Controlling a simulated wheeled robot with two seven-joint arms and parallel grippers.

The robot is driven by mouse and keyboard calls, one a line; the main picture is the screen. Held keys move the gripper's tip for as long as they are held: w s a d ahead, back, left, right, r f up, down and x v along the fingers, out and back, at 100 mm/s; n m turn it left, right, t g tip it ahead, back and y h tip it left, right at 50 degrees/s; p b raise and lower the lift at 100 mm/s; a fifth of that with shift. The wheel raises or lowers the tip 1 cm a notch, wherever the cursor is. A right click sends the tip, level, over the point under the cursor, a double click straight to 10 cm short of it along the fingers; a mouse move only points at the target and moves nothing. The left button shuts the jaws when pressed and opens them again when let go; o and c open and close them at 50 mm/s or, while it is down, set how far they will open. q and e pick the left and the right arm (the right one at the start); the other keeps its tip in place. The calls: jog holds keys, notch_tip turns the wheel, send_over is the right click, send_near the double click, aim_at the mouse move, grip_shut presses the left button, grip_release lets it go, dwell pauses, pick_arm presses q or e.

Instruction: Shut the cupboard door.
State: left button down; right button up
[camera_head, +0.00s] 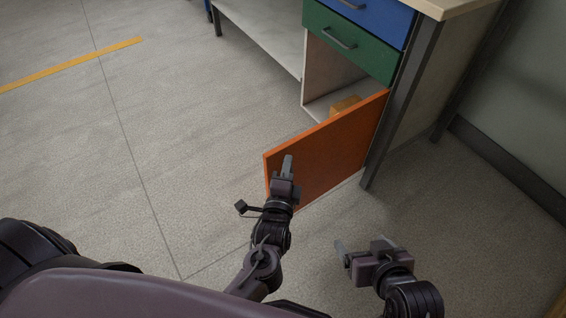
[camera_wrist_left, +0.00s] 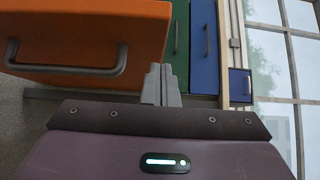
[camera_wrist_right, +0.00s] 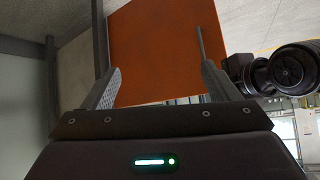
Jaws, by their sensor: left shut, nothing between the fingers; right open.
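The orange cupboard door (camera_head: 335,145) stands wide open, hinged at its right edge by the bench leg. Inside the open cupboard (camera_head: 318,75) lies a tan object (camera_head: 346,104). My left gripper (camera_head: 287,165) is shut and empty, by the door's free left end in the head view. In the left wrist view the door (camera_wrist_left: 90,30) with its grey bar handle (camera_wrist_left: 65,65) is left of the shut fingers (camera_wrist_left: 160,82); touch cannot be told. My right gripper (camera_head: 362,246) is open and empty, low on the right, apart from the door. The right wrist view shows the door (camera_wrist_right: 165,50) beyond its fingers.
A green drawer (camera_head: 350,42) and a blue drawer (camera_head: 370,15) sit above the cupboard. A dark bench leg (camera_head: 402,105) stands right of the door. The grey floor (camera_head: 150,130) is clear on the left, with a yellow line (camera_head: 70,65).

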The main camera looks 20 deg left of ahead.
jog(key=shift+w+a+r+t+y, duration=0.2)
jog(key=shift+w+r+t, duration=0.25)
jog(key=shift+w+r, duration=0.25)
jog(key=shift+w+a+r+t+y, duration=0.1)
jog(key=shift+w+r+t+y, duration=0.1)
jog(key=shift+w+r+t, duration=0.45)
jog(key=shift+s+r+g, duration=0.1)
jog(key=shift+s+g, duration=0.05)
jog(key=shift+g, duration=0.15)
